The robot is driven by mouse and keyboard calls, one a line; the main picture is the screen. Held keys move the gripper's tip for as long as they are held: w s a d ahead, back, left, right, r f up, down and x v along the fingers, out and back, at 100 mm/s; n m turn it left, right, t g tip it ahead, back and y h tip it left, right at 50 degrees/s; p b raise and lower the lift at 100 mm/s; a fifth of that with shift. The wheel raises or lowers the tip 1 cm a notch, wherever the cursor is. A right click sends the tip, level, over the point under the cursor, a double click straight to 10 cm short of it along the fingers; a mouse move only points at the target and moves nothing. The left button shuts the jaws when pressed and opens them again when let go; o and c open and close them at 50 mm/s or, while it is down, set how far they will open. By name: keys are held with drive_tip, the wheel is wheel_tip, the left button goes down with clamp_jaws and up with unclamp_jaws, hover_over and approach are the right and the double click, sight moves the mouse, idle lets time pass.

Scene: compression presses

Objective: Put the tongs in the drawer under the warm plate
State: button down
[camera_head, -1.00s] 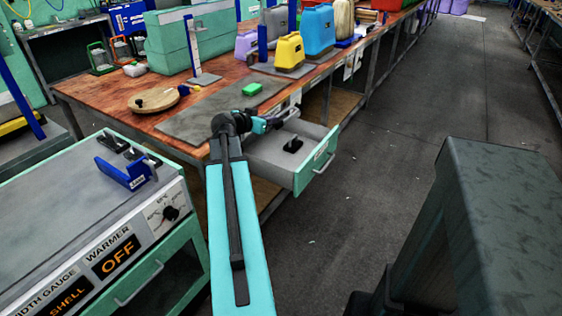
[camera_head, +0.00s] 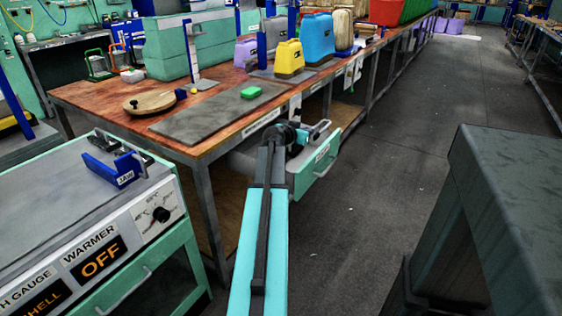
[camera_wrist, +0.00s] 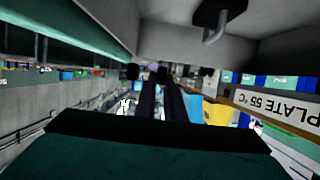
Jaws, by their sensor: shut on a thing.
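The warm plate (camera_head: 205,122) is a flat grey slab on the wooden bench. Below it a drawer (camera_head: 316,176) with a green front stands pulled out; its grey inside shows in the wrist view (camera_wrist: 172,42). My gripper (camera_head: 312,130) is over the drawer, near its front. It is shut on what seem to be the tongs, two thin dark bars (camera_wrist: 165,103) in the wrist view; their ends are hard to make out. A dark block with a grey hook (camera_wrist: 218,14) shows inside the drawer. My arm and gripper hide most of the drawer's inside in the head view.
A warmer unit (camera_head: 100,200) reading OFF stands at lower left. A dark cabinet (camera_head: 520,210) stands at right. The floor between is clear.

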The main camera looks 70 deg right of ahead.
drive_tip(key=shift+w, duration=0.1)
drive_tip(key=w+a, duration=0.3)
drive_tip(key=w, duration=0.4)
drive_tip(key=w+a+f+b, duration=0.1)
drive_tip(key=w+a, duration=0.3)
drive_tip(key=w, duration=0.3)
drive_tip(key=shift+a+f, duration=0.15)
drive_tip(key=shift+f, duration=0.05)
drive_tip(key=shift+f, duration=0.15)
drive_tip(key=shift+f+b, duration=0.45)
drive_tip(key=shift+f, duration=1.2)
drive_tip(key=shift+f+b, duration=0.6)
drive_tip(key=shift+b, duration=0.3)
drive_tip(key=c, duration=1.8)
unclamp_jaws()
drive_tip(key=shift+c, duration=0.2)
drive_tip(key=shift+r+p, duration=0.25)
drive_tip(key=shift+p, duration=0.05)
